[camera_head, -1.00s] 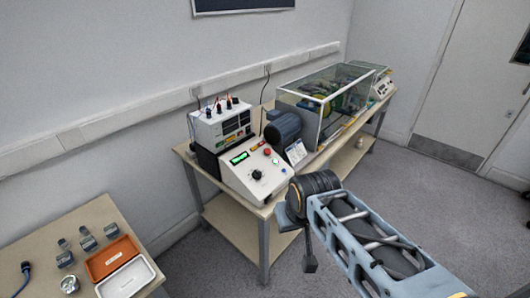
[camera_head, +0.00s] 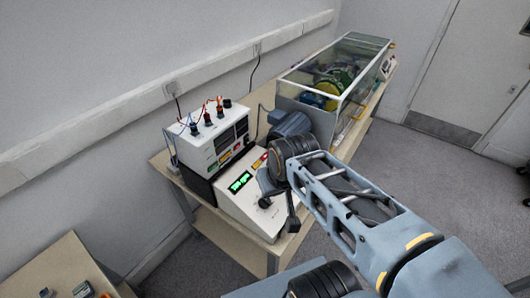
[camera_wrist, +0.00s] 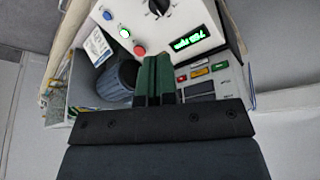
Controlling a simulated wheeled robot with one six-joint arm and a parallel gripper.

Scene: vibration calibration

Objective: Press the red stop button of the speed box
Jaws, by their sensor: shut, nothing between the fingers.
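The speed box (camera_head: 233,207) is a white sloped box on the bench, with a green lit display (camera_head: 240,182). My arm covers part of its panel in the head view. In the wrist view the speed box (camera_wrist: 190,22) appears upside down. Its red stop button (camera_wrist: 139,50) shows just left of my fingertips, near a lit green button (camera_wrist: 125,33), a blue button (camera_wrist: 107,15) and a black knob (camera_wrist: 158,5). My gripper (camera_wrist: 154,60) has dark green fingers, shut and empty. Whether they touch the panel cannot be told.
A white supply unit (camera_head: 222,140) with cables stands behind the speed box. A grey motor (camera_head: 290,124) and a glass-walled case (camera_head: 340,72) stand further along the bench. A second table (camera_head: 55,270) is at lower left.

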